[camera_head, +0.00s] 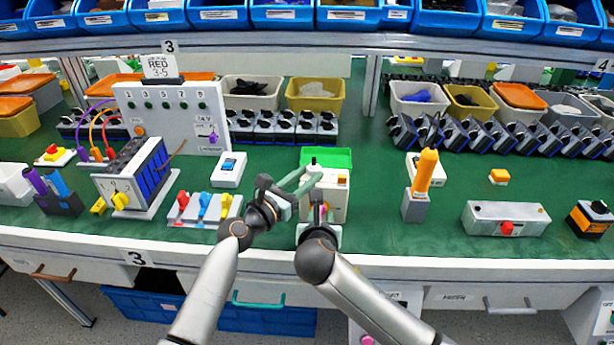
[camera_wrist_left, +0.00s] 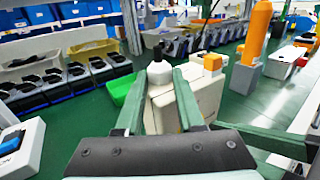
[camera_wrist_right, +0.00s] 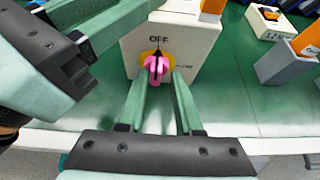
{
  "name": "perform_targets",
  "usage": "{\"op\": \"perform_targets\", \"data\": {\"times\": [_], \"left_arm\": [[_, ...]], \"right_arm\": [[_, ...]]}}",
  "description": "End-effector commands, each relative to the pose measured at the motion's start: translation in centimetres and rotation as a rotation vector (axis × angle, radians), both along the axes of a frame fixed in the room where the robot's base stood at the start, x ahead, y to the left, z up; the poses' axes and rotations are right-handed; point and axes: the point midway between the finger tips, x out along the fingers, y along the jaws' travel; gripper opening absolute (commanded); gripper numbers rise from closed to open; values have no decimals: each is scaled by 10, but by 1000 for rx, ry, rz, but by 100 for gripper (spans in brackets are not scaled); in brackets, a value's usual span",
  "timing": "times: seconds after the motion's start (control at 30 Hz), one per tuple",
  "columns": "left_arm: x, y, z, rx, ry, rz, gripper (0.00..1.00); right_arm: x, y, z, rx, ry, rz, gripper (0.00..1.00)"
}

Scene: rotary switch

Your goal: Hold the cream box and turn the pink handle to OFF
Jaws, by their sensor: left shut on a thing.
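The cream box (camera_head: 339,196) stands upright near the table's front edge. In the right wrist view its front (camera_wrist_right: 191,45) bears an OFF label above a yellow disc. The pink handle (camera_wrist_right: 158,66) sits on that disc, with its dark mark roughly upright below OFF. My left gripper (camera_head: 313,177) is shut on the upper part of the box; the left wrist view shows its fingers (camera_wrist_left: 166,78) on either side. My right gripper (camera_wrist_right: 162,80) is in front of the handle, its fingers apart on both sides of it. Whether they touch it is unclear.
A green tray (camera_head: 331,156) lies behind the box. A grey holder with an orange handle (camera_head: 425,175) stands to the right. Coloured switches (camera_head: 204,207) and a blue-switch box (camera_head: 229,169) are to the left. The table right of the box is partly clear.

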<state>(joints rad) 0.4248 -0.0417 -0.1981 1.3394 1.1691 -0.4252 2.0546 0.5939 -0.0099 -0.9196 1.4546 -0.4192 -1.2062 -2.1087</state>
Motion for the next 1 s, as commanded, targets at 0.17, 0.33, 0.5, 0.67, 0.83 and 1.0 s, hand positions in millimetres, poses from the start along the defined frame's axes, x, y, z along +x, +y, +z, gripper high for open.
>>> {"op": "perform_targets", "data": {"times": [0.17,0.33,0.5,0.67,0.83,1.0], "left_arm": [[0,0,0,1,-1,1,0],[0,0,0,0,0,0,0],[0,0,0,0,0,-1,0],[0,-1,0,0,0,-1,0],[0,-1,0,0,0,-1,0],[0,-1,0,1,1,-2,0]], "right_arm": [[0,1,1,3,-1,3,48],[-1,2,1,5,-2,4,48],[-10,3,1,5,-2,7,48],[-23,3,1,6,-3,6,48],[-37,3,1,5,-3,7,48],[-48,3,1,5,-3,7,48]]}}
